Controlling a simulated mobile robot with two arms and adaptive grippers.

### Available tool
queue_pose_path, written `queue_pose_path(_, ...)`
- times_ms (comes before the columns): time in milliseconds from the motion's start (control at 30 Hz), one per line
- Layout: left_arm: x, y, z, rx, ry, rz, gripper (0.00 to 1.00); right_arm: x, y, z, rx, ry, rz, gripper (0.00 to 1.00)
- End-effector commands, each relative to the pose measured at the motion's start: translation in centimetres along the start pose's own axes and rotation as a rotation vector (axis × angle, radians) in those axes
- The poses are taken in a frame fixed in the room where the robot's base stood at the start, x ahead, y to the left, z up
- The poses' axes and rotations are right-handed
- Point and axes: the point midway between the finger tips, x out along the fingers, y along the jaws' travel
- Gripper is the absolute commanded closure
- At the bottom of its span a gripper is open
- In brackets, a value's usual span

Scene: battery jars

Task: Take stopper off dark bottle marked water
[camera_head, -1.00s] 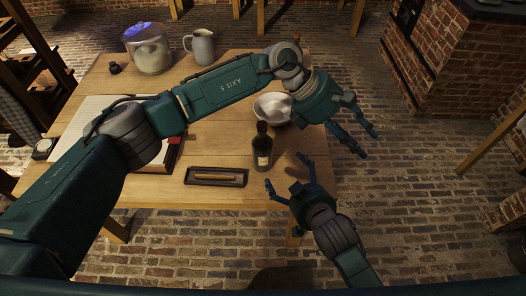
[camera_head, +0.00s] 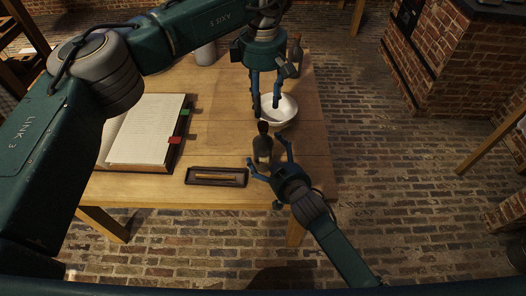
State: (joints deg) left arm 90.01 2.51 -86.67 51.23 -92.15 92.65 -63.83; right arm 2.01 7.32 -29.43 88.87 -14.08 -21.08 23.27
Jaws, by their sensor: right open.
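The dark bottle (camera_head: 263,152) stands upright on the table near its front right part, with a pale label on its front. Its dark top (camera_head: 263,127) is in place; I cannot read the label or tell stopper from neck. My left gripper (camera_head: 266,110) points down with its fingers apart and empty, just above and behind the bottle top in the picture. My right gripper (camera_head: 266,153) is open, its two fingers on either side of the bottle's body; I cannot tell whether they touch it.
A white bowl (camera_head: 279,110) sits just behind the bottle. A small dark tray (camera_head: 217,184) with a stick-like item lies left of the bottle. An open book (camera_head: 144,130) lies further left. A brown bottle-like item (camera_head: 297,50) and a partly hidden jug (camera_head: 205,55) stand at the back.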

Motion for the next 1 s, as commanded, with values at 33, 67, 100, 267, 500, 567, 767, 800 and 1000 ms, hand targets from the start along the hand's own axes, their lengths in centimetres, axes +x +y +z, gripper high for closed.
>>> queue_pose_path(33,0.0,0.0,0.0,0.0,-0.001,0.0,0.61,0.8,0.0,-0.1,0.0,0.001,0.0,0.06)
queue_pose_path(67,0.0,0.0,0.0,0.0,-0.001,0.0,0.61,1.2,0.0,0.0,0.0,0.0,0.001,0.06)
queue_pose_path(100,0.0,0.0,0.0,0.0,-0.001,0.0,0.61,1.6,0.0,-0.1,0.0,0.0,0.0,0.06)
queue_pose_path(267,0.0,0.0,0.1,0.0,-0.001,0.0,0.61,2.7,0.0,0.0,0.0,0.0,0.0,0.06)
queue_pose_path(500,0.0,0.0,0.1,0.0,-0.001,0.0,0.61,2.9,0.0,0.0,0.0,-0.001,0.0,0.06)
queue_pose_path(567,0.0,0.0,0.1,0.0,-0.001,0.0,0.61,2.9,0.0,0.0,0.0,-0.001,0.0,0.06)
queue_pose_path(767,0.0,0.0,0.1,0.0,-0.001,0.0,0.61,2.9,0.0,0.0,0.0,0.0,0.0,0.44)
queue_pose_path(800,0.0,0.0,0.1,0.0,-0.001,0.0,0.61,2.9,0.0,0.0,0.0,0.0,0.0,0.51)
queue_pose_path(1000,0.0,0.0,0.2,0.0,-0.005,0.002,0.54,2.9,0.0,0.0,0.001,0.0,0.0,0.76)
